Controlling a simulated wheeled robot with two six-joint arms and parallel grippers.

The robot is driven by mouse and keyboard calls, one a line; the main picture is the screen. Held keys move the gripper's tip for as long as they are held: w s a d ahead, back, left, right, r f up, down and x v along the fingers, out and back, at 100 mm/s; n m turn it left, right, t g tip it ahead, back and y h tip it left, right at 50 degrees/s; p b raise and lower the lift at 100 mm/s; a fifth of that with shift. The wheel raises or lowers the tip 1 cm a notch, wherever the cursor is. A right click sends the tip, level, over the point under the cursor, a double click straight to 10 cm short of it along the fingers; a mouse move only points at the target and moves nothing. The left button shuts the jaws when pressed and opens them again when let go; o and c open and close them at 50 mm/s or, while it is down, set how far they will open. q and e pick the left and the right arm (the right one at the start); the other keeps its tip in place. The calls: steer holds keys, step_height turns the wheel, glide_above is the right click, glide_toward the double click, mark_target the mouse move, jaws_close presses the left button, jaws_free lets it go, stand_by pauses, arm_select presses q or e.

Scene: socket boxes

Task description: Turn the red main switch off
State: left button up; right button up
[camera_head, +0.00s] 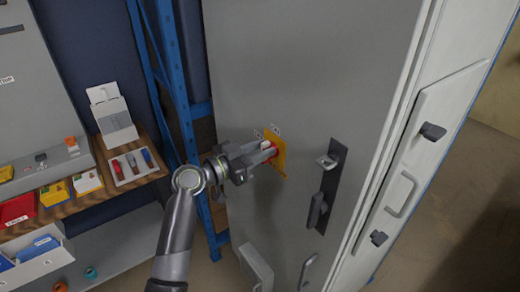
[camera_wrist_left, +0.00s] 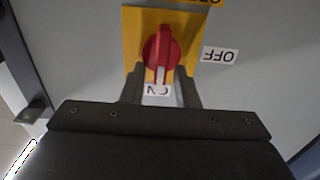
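The red main switch (camera_wrist_left: 162,48) is a rotary knob on a yellow plate (camera_wrist_left: 190,25) fixed to the grey cabinet door. Its white pointer mark is at the ON label (camera_wrist_left: 157,90); the OFF label (camera_wrist_left: 220,56) is to the right. In the head view the yellow plate (camera_head: 280,160) shows, with the knob mostly hidden by my gripper. My left gripper (camera_head: 268,151) is right at the switch. In the wrist view its fingers (camera_wrist_left: 160,75) are apart, one on each side of the knob's lower end; contact is unclear. My right gripper is out of view.
A dark door handle (camera_head: 330,185) is right of the switch on the cabinet door (camera_head: 300,70). A blue rack post (camera_head: 180,80) stands to the left. Further left, a wooden shelf (camera_head: 85,200) holds several small boxes and bins.

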arm_select(q)
jaws_close()
steer(key=shift+n, duration=0.4)
steer(key=n+p, duration=0.1)
steer(key=n, duration=0.4)
steer(key=w+f+n+p, duration=0.1)
steer(key=n, duration=0.5)
steer(key=a+n+p, duration=0.1)
steer(key=n, duration=0.5)
steer(key=shift+w+f, duration=0.15)
steer(key=shift+f, duration=0.15)
steer(key=shift+o, duration=1.1)
jaws_free()
